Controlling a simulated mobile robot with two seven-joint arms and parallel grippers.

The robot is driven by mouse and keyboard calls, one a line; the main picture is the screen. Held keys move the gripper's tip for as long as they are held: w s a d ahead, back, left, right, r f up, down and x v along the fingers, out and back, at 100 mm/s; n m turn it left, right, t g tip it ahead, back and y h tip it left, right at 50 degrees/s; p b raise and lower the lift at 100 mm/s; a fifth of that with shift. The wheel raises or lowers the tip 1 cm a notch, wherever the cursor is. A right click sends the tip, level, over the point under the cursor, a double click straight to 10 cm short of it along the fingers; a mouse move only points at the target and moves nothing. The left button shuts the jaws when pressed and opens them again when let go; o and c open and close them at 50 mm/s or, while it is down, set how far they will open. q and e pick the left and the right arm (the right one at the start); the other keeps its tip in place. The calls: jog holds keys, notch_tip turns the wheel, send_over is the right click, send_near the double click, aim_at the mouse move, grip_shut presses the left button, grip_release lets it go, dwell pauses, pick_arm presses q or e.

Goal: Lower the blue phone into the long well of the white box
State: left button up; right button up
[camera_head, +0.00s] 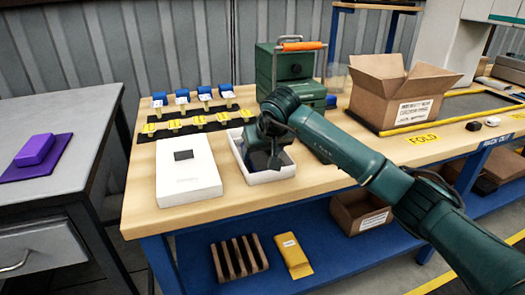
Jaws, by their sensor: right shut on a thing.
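The open white box (272,179) stands on the wooden bench, left of the middle of the view. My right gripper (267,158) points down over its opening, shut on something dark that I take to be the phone. The gripper and wrist cover most of it, so its colour and tilt are unclear. I cannot tell whether it is inside the long well or above it. The box's inner compartments are mostly hidden. My left gripper is not in view.
A flat white lid (175,184) lies left of the box. Behind are blue-topped items (182,97) and yellow-tagged black strips (217,126). A green case (292,68) and an open carton (405,94) stand farther back. A purple block (36,149) lies on the left table.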

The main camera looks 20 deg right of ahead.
jog(key=shift+f, duration=0.2)
dwell(0.3)
dwell(0.3)
jog(key=o, duration=1.1)
jog(key=shift+c, duration=0.2)
jog(key=shift+f, duration=0.1)
jog(key=shift+c, duration=0.8)
jog(key=shift+r+p, duration=2.45)
jog(key=shift+r, duration=1.25)
